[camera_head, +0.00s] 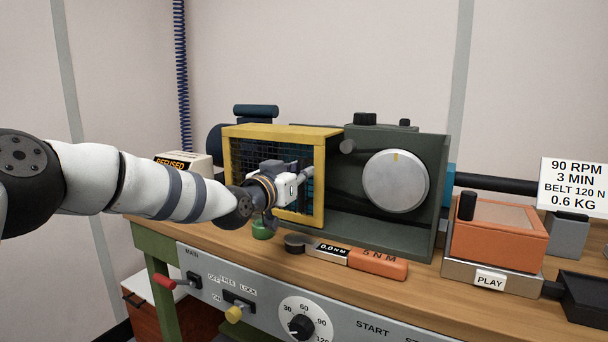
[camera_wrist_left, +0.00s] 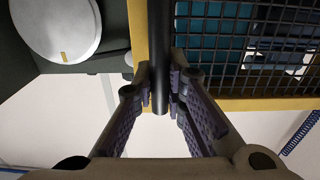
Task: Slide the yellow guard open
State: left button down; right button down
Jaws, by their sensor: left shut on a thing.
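The yellow guard (camera_head: 319,190) is a yellow frame with dark mesh, standing at the left of the dark green machine housing (camera_head: 443,190). The large grey disc (camera_head: 396,181) to its right is uncovered. My left gripper (camera_head: 302,182) is at the guard's front, near its right upright. In the left wrist view my left gripper (camera_wrist_left: 162,88) is shut on a dark bar handle (camera_wrist_left: 161,40), beside the guard's yellow edge (camera_wrist_left: 138,28) and mesh. The gripper and wrist hide part of the mesh in the head view. My right gripper is not in view.
An orange torque tool (camera_head: 378,264) marked 5 N M lies on the wooden bench in front of the housing. An orange box (camera_head: 499,236) stands at the right. A blue motor (camera_head: 216,139) is behind the guard's left. The front panel (camera_head: 262,308) carries switches and a dial.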

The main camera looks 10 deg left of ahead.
pick_arm(q)
jog(key=shift+f, duration=0.1)
jog(key=c, duration=1.6)
grip_release()
jog(key=v, duration=1.2)
